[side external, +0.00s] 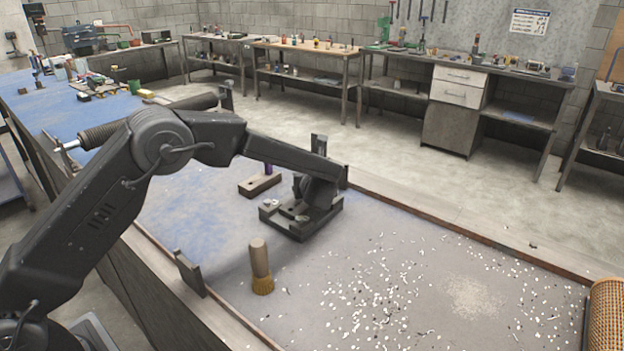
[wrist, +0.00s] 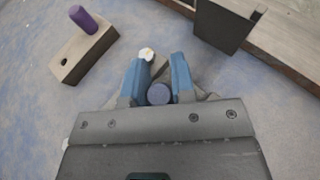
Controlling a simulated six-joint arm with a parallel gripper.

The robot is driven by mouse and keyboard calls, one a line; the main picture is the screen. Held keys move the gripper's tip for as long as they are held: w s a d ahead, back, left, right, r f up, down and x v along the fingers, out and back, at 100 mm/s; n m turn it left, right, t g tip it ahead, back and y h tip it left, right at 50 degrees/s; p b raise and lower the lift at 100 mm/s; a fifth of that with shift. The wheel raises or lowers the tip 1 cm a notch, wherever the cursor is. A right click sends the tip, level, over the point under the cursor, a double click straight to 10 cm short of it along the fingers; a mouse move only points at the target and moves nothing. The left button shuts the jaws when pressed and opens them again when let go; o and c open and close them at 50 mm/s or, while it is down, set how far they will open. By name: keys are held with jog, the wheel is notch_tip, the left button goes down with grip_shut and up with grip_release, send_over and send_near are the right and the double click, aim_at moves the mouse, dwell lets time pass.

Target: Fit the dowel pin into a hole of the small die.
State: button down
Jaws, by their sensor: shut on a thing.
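My gripper (wrist: 159,75) is shut on a dark blue, round-ended pin (wrist: 158,94), seen end-on between its two blue fingers in the wrist view. In the side view my gripper (side external: 304,198) is low over a dark, stepped block (side external: 300,232). The pin's lower end is hidden, so I cannot tell whether it is in a hole. A smaller tan-brown block (side external: 260,185) lies just behind and left, with a purple pin (side external: 268,168) standing in it. The wrist view shows this block (wrist: 70,68) and its purple pin (wrist: 83,20) at the upper left.
A brush (side external: 261,268) with a wooden handle stands in front of the gripper. White scraps (side external: 390,285) litter the right of the bench. A mesh tube (side external: 606,318) is at the right edge. A dark upright plate (wrist: 222,25) stands near the bench edge. A white nut-like piece (wrist: 146,54) shows by the left finger.

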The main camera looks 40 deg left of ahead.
jog(key=shift+f, duration=0.1)
jog(key=c, duration=0.9)
grip_release()
jog(key=shift+o, duration=0.2)
